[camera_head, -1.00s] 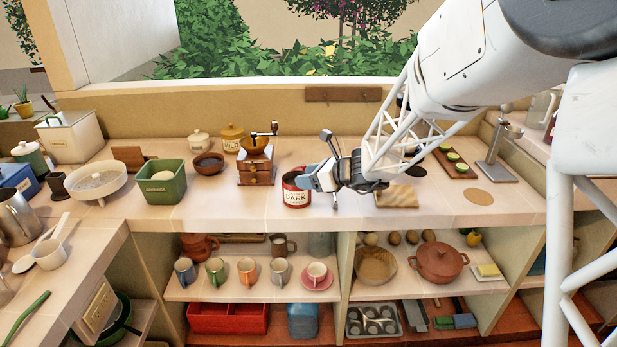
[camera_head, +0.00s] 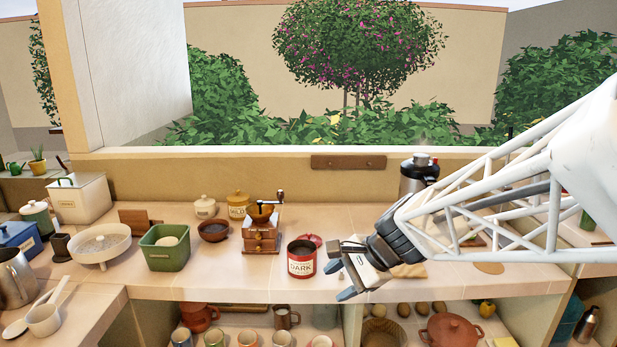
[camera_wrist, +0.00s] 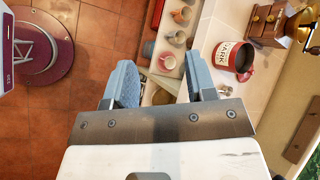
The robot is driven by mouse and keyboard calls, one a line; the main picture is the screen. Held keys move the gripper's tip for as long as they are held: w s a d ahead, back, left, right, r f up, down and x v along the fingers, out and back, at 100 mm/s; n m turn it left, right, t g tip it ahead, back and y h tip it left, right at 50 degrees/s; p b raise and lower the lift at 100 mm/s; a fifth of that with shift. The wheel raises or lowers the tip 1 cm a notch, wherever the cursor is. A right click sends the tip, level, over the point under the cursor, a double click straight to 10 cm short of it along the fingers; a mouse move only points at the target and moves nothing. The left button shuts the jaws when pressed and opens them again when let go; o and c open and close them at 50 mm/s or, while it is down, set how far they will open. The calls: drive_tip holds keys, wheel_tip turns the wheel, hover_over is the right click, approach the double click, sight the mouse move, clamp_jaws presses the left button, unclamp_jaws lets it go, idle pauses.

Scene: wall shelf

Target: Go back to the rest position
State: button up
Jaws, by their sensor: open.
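My gripper (camera_head: 345,277) is open and empty in the head view, just right of the red canister labelled DARK (camera_head: 301,260). The canister stands upright on the counter with its top open, and the gripper is apart from it. A red lid (camera_head: 312,240) shows behind the canister. In the wrist view my gripper's two blue-grey fingers (camera_wrist: 160,88) are spread with nothing between them. The canister (camera_wrist: 234,62) is beyond the right finger there.
A wooden coffee grinder (camera_head: 262,232) stands left of the canister, and a green bin (camera_head: 165,252) is further left. A dark-topped flask (camera_head: 418,175) stands behind my arm. Cups and a red-brown pot (camera_head: 450,331) sit on the shelf below the counter (camera_head: 230,280).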

drive_tip(key=s+d+n+h, duration=0.4)
drive_tip(key=s+d+n, duration=0.1)
drive_tip(key=s, duration=0.5)
drive_tip(key=s+d+r+n+h, duration=0.1)
drive_tip(key=s+d+n+h, duration=0.3)
drive_tip(key=s, duration=0.6)
drive_tip(key=d+n, duration=0.2)
drive_tip(key=d, duration=0.1)
